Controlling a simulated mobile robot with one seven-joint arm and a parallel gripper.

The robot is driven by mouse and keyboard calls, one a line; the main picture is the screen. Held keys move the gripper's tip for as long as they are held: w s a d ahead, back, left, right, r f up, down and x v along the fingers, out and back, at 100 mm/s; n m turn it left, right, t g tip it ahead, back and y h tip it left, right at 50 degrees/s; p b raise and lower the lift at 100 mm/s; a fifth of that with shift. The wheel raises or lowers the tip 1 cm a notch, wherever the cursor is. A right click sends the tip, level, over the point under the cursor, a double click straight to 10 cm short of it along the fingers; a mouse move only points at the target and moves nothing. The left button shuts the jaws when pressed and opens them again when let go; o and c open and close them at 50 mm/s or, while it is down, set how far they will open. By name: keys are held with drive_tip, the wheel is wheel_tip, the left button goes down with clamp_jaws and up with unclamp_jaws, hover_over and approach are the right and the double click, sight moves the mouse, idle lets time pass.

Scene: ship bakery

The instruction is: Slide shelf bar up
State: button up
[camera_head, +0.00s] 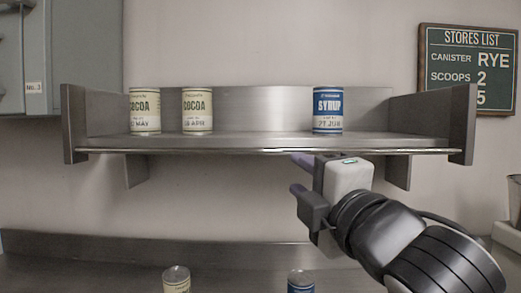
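The shelf bar (200,151) is a thin, pale metal rod running level along the front edge of the steel shelf (250,141). It sits low, about at the shelf's lower front edge. My gripper (299,174) is just below the bar, right of the shelf's middle. Its two purple-tipped fingers are apart, one above the other, with nothing visible between them. The upper fingertip is close under the bar; I cannot tell whether it touches.
On the shelf stand two cocoa cans (145,111) (197,111) at left and a blue syrup can (328,110) right of centre. Two more cans (176,281) (301,282) stand on the counter below. A stores list board (468,69) hangs at right, a grey cabinet (75,55) at left.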

sight(269, 151)
drive_tip(key=p+x, duration=0.4)
drive_tip(key=x, duration=0.9)
drive_tip(key=shift+w+a+r, duration=0.1)
drive_tip(key=shift+w+r, duration=0.1)
clamp_jaws()
